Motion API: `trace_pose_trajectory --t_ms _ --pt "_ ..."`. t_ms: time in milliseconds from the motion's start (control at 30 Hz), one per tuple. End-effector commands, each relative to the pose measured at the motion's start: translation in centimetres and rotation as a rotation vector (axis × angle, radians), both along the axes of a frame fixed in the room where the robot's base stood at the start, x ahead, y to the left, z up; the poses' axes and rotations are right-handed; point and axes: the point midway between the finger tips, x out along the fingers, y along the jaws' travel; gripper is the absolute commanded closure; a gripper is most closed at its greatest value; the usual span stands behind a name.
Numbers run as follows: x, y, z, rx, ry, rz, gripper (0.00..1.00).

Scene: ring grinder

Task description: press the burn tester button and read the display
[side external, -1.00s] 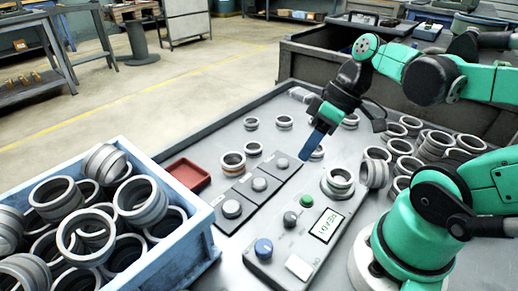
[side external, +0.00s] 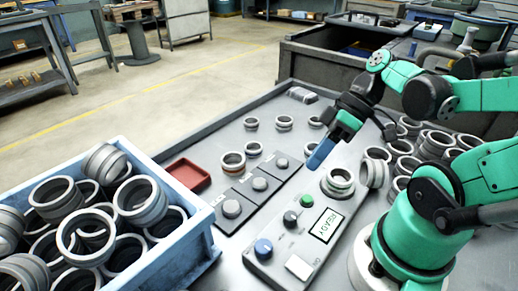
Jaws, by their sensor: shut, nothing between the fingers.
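The burn tester (side external: 276,262) is a grey box on the table, in the front middle of the side external view. A ring (side external: 338,180) sits at the tester's far end. My gripper (side external: 314,165) is shut and empty, its blue fingers pointing down above the table, up and beyond the green button and apart from it.
A blue crate (side external: 180,255) full of rings stands at the left. A red tray (side external: 186,174) and a panel with several round knobs (side external: 231,209) lie beside the tester. Loose rings (side external: 403,148) are heaped at the right near my arm. A dark bin (side external: 300,60) stands behind.

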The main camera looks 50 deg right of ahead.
Motion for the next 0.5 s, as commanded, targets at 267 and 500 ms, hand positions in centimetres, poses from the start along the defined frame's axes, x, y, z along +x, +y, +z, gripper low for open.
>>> trace_pose_trajectory --t_ms 267,500 --pt "0.0 0.0 -2.9 -0.001 0.0 -0.001 1.0" --pt "0.1 -0.1 -4.8 0.0 0.0 0.0 1.0"
